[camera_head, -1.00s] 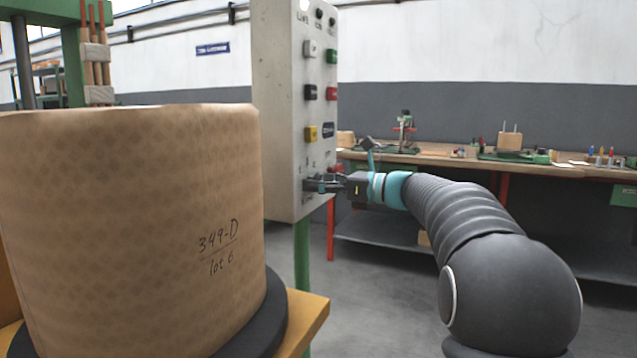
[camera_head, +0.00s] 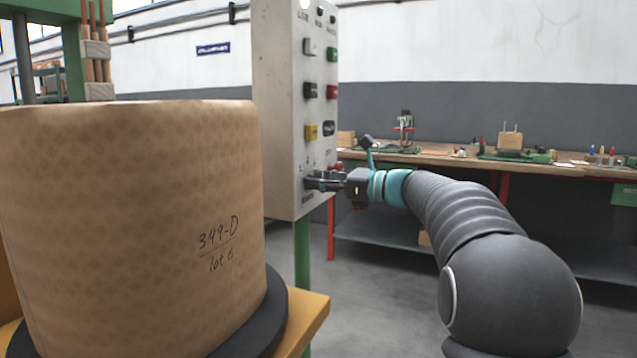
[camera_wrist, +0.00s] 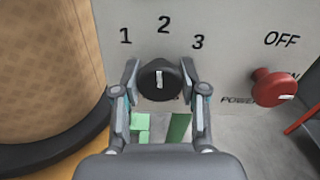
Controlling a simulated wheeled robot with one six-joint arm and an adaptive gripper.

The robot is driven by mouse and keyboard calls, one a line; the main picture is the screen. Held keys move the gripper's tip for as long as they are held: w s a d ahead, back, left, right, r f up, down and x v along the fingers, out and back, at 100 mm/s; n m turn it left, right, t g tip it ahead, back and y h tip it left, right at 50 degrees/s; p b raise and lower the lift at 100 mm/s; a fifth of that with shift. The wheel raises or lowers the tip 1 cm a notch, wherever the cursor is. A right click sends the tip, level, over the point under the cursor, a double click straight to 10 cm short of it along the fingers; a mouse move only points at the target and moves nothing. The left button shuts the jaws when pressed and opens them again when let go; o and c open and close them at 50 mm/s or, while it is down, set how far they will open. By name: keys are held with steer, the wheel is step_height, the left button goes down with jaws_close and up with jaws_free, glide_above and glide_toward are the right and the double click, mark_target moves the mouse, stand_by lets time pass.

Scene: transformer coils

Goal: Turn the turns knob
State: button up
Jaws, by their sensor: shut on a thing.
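The turns knob (camera_wrist: 159,80) is a round black knob with a white mark, low on the face of the pale control panel (camera_head: 281,120). In the wrist view the numbers 1, 2 and 3 arc above it, and the white mark points up, roughly at the 2. My gripper (camera_wrist: 160,86) has one finger on each side of the knob and is shut on it. In the head view my gripper (camera_head: 325,181) reaches the panel's lower face from the right, and its fingers largely hide the knob.
A red power knob (camera_wrist: 274,87) marked OFF is right of the turns knob. Several coloured buttons sit higher on the panel. A large brown coil (camera_head: 135,220) stands left. A workbench (camera_head: 450,158) with tools runs along the back wall.

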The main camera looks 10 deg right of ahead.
steer(key=n+b, duration=0.2)
steer(key=n, duration=0.2)
steer(key=shift+f+n, duration=0.1)
steer(key=shift+n, duration=0.3)
steer(key=shift+d+n+b, duration=0.1)
steer(key=shift+n+b, duration=0.75)
steer(key=shift+n, duration=0.65)
steer(key=o, duration=1.2)
steer(key=shift+c, duration=0.2)
steer(key=v, duration=1.2)
steer(key=shift+w, duration=0.1)
